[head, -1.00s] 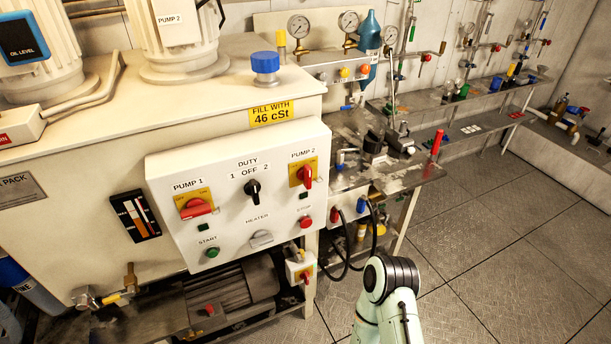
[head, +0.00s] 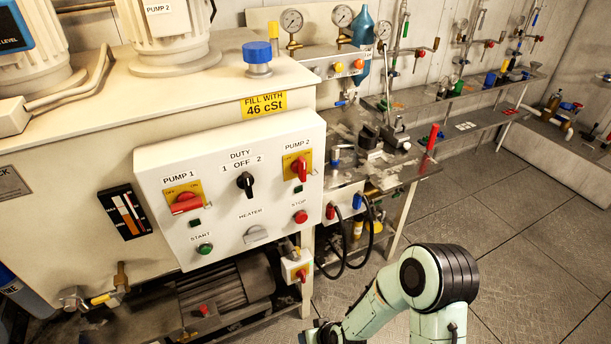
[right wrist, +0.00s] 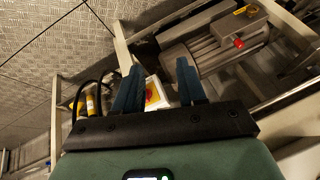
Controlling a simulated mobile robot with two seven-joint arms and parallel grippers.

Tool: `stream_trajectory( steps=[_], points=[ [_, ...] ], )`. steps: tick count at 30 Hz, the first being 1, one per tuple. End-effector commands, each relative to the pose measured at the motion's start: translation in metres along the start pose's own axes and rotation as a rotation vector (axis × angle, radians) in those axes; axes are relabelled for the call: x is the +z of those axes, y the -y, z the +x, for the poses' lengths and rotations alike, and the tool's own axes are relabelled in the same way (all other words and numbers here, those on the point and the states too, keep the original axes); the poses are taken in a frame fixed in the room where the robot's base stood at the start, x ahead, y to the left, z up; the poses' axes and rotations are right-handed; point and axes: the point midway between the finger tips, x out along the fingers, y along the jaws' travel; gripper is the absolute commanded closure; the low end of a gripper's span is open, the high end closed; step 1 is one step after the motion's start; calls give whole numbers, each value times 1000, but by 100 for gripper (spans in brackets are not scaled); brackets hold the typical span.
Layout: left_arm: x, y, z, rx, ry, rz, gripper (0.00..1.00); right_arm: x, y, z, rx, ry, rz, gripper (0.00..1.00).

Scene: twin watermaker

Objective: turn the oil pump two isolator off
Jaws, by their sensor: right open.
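The pump 2 isolator (head: 300,168) is a red handle on a yellow plate at the upper right of the white control panel (head: 228,235). Its handle stands upright. My right gripper (right wrist: 159,67) is open in the right wrist view, with two blue fingers and nothing held. Between and beyond the fingers is a small white switch box (right wrist: 155,93) with a red and yellow switch. A similar box hangs below the panel in the head view (head: 296,267). My left gripper is in neither view.
The pump 1 isolator (head: 186,202) has its red handle lying nearly level. The black duty switch (head: 246,183), green start button (head: 205,249) and red stop button (head: 300,217) share the panel. A motor (head: 225,285) sits below. The floor at right (head: 520,240) is clear.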

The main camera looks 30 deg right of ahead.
Motion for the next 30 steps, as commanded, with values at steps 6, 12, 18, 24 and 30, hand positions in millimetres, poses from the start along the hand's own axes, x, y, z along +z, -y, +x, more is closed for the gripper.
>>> stream_trajectory(
  steps=[6,12,18,24,30],
  points=[
    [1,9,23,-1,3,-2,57,-139,20,-96,-9,-425,-147,60],
    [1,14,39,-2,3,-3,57,-216,41,-226,-2,-790,-256,60],
    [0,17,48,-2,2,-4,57,-237,52,-328,13,-1032,-314,60],
    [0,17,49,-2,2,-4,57,-242,56,-358,19,-1102,-332,60],
    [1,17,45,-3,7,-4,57,-265,60,-346,19,-1100,-331,60]
  ],
)
